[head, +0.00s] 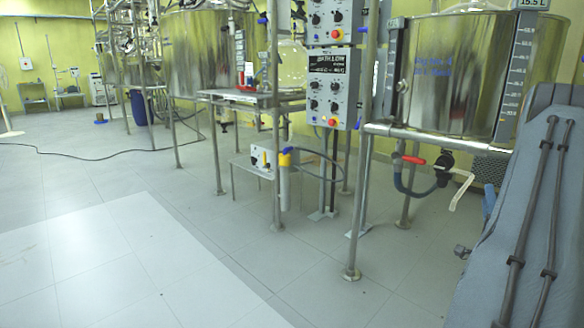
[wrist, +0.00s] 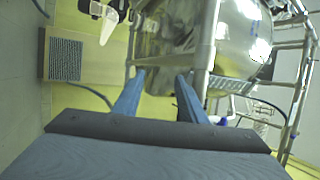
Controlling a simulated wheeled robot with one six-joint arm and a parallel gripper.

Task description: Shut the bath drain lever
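The steel bath (head: 465,75) stands at the right on a metal frame. Under its front edge is a red lever (head: 413,159), lying roughly level beside a dark valve body (head: 444,165). A pale spout (head: 461,191) hangs from the valve, and a dark hose loops below the lever. In the wrist view the pale spout (wrist: 109,24) shows at the top left, with part of the dark valve (wrist: 92,8); the red lever does not show there. My gripper (wrist: 161,75) has two blue fingers apart with nothing between them. It is not touching the valve.
Control boxes (head: 330,90) hang on a post left of the bath. A small table (head: 245,97) and another large steel vessel (head: 205,50) stand further left. The bath frame's legs (head: 354,235) stand close by. The tiled floor (head: 120,250) at the left is clear.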

